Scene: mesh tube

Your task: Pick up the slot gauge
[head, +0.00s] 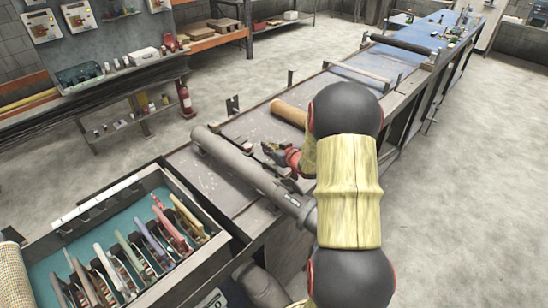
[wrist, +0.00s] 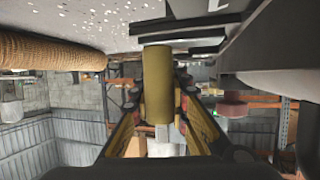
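My gripper (head: 270,149) is low over the grey bench, beside the long grey pipe, partly hidden by my arm in the head view. In the wrist view, my gripper (wrist: 160,90) has its two fingers spread on either side of a yellow-brown cylinder (wrist: 157,85). A narrow gap seems to show on each side of the cylinder. Dark flat bars (wrist: 190,32) lie across its far end. I cannot tell for sure which piece is the slot gauge; none is clearly recognisable in either view.
The grey pipe (head: 240,162) runs along the bench (head: 213,183) close to my gripper. A brown mesh tube (head: 290,113) lies just beyond; it also shows in the wrist view (wrist: 45,52). A tray (head: 93,218) of several coloured-handled tools stands at front left. The floor at right is clear.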

